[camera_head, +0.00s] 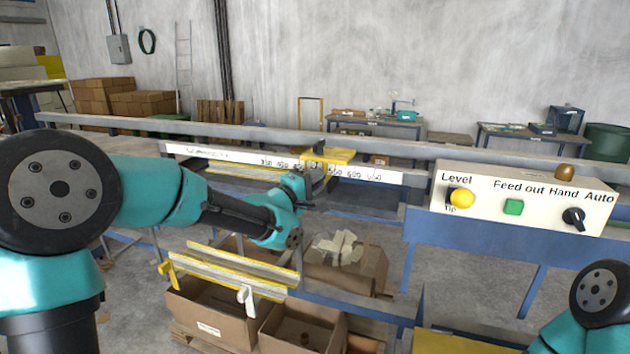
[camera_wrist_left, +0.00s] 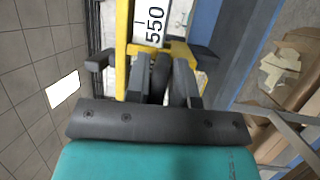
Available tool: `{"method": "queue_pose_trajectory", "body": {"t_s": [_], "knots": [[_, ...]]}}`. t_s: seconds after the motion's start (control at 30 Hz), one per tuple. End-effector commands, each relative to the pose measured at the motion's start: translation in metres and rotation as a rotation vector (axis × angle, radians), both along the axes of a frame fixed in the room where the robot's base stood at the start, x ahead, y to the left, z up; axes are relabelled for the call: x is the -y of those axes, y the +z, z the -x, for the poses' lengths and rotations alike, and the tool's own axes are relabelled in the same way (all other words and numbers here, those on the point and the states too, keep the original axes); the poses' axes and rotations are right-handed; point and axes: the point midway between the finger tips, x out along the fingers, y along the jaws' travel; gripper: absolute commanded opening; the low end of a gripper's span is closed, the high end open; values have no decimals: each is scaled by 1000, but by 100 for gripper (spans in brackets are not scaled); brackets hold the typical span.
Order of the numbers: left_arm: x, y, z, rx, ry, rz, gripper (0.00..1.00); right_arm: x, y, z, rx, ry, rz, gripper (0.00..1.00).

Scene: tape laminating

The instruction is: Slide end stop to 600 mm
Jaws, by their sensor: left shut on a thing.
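The yellow end stop (camera_head: 340,156) sits on the white ruler rail (camera_head: 385,174) near the middle of the head view. Ruler figures show on both sides of it, with larger ones to its right, too small to read surely. My left gripper (camera_head: 316,178) reaches up from the front and is shut on the end stop. In the left wrist view the gripper (camera_wrist_left: 158,85) is at the yellow end stop (camera_wrist_left: 123,35), with the ruler mark 550 (camera_wrist_left: 156,24) just beyond the fingers. The gripped part is mostly hidden. Only part of my right arm shows, without its gripper.
A control box (camera_head: 520,197) with a yellow knob, green button and black switch stands right of the ruler. Below are cardboard boxes (camera_head: 215,320) and yellow-edged strips (camera_head: 230,268). The ruler right of the end stop looks clear up to the control box.

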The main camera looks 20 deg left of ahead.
Motion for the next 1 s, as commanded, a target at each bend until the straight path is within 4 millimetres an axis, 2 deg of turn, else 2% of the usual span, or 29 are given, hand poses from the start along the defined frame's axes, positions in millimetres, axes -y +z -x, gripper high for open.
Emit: {"method": "queue_pose_trajectory", "body": {"t_s": [0.03, 0.3, 0.43, 0.57, 0.83, 1.0], "knots": [[0, 5, 0, 13, 0, 1, 0, 0, 0, 0, 0, 0, 0, 43], [0, 8, 1, 19, 0, 2, 0, 0, 0, 0, 0, 0, 0, 43], [8, 9, 1, 22, -2, 3, 0, 0, 0, 0, 0, 0, 0, 43], [27, 11, 3, 25, -4, 5, 0, 0, 0, 0, 0, 0, 0, 43], [80, 12, 8, 27, -4, 4, 0, 0, 0, 0, 0, 0, 0, 43], [98, 12, 10, 29, -1, 4, 0, 0, 0, 0, 0, 0, 0, 43]]}}
